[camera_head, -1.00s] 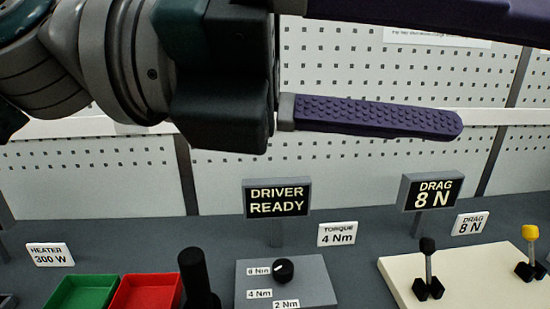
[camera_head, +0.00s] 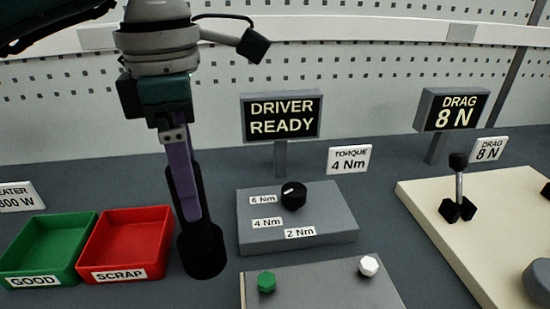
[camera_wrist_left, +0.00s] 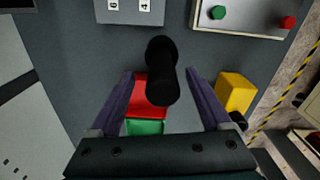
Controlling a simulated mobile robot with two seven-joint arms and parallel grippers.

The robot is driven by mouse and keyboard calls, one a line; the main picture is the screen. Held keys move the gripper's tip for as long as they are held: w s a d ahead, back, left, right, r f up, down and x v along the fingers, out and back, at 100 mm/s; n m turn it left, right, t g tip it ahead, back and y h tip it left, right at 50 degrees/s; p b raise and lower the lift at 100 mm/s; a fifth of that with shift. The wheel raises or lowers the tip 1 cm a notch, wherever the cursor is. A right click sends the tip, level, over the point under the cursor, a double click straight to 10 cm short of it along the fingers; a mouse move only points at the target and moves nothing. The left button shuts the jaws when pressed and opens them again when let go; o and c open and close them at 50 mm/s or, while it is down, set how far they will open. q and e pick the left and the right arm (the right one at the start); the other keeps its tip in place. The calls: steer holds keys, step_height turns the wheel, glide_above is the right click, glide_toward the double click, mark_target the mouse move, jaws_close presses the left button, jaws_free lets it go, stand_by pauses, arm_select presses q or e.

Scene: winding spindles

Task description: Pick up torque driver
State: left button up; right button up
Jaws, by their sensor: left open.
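The torque driver (camera_head: 203,255) is a black upright cylinder with a wider base, standing on the bench right of the red tray. My left gripper (camera_head: 192,218) points down at it, and one purple finger overlaps its upper part in the head view. In the left wrist view the driver (camera_wrist_left: 162,70) rises between the two purple fingers of the left gripper (camera_wrist_left: 159,74). The fingers are spread, with a visible gap on each side of the driver. My right gripper is in neither view.
A red SCRAP tray (camera_head: 124,242) and a green GOOD tray (camera_head: 46,250) stand left of the driver. A grey torque dial box (camera_head: 335,222) and a panel with green and white knobs (camera_head: 325,285) are to its right. The DRIVER READY sign (camera_head: 282,117) stands behind.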

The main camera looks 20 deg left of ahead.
arm_select(q)
steer(key=f, duration=0.4)
steer(key=shift+s+f, duration=0.2)
jaws_close()
stand_by(0.4)
steer(key=shift+r, duration=0.1)
